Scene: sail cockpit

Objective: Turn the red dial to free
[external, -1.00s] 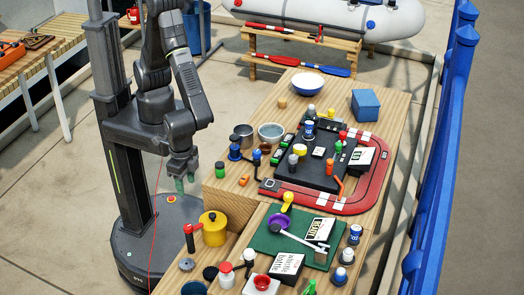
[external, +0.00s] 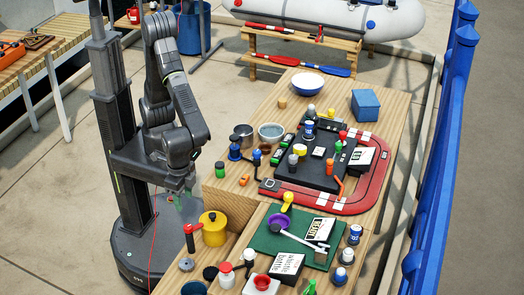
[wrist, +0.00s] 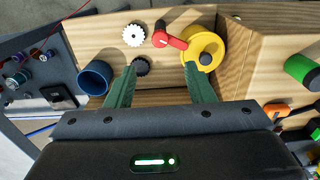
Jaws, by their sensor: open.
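A red pointer-shaped handle (wrist: 170,40) shows at the top of the wrist view, beside a yellow drum (wrist: 203,48). In the external view the red handle (external: 191,232) stands upright left of the yellow drum (external: 213,228). I cannot tell for sure that it is the red dial, and no "free" mark is readable. My gripper (wrist: 160,67) is open with green fingers spread, empty, above the wooden bench. The handle lies beyond the fingertips, apart from them. In the external view my gripper (external: 178,203) hangs left of the bench, partly hidden by the arm.
A black knob (wrist: 140,67) shows between the fingers, with a toothed pale wheel (wrist: 135,35) behind it. A blue cup (wrist: 94,78) stands left. A crowded red-edged board (external: 340,205) lies farther along the bench.

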